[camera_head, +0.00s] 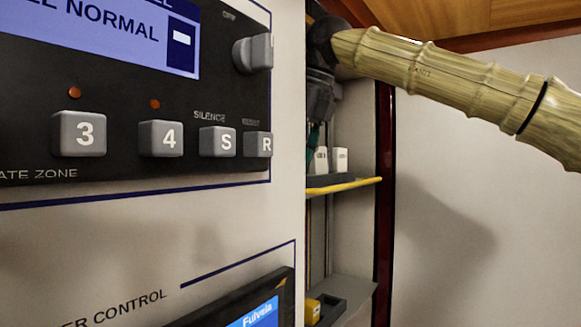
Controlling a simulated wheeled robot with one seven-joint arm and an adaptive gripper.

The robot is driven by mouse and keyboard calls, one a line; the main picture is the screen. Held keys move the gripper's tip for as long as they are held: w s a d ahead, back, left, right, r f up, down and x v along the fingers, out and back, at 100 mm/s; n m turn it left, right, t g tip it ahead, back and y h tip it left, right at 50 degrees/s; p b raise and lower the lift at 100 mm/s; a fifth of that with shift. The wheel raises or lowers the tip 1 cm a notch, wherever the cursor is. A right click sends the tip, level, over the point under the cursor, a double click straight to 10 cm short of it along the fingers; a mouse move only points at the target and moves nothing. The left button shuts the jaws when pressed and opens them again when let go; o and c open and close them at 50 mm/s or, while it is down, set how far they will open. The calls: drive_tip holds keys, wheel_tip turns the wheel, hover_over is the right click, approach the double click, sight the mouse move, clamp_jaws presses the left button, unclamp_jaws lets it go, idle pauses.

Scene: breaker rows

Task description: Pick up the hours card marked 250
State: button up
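My gripper (315,136) points down inside the narrow shelf bay, just beyond the right edge of the panel. The panel edge hides part of it, and I cannot see whether its fingers are open or shut. Two small white upright pieces, one at the left (321,160) and one at the right (340,159), stand in a dark holder on the upper shelf, just below and to the right of the gripper. Their markings are too small to read, so I cannot tell whether either is the hours card marked 250.
The upper shelf has a yellow front edge (345,186). A lower shelf (355,288) holds a dark tray (331,305) and a yellow piece (312,311). A control panel (150,230) with buttons and screens fills the left. A dark red post (384,200) bounds the bay at right.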

drive_tip(key=shift+w+d, duration=0.2)
drive_tip(key=shift+a, duration=0.1)
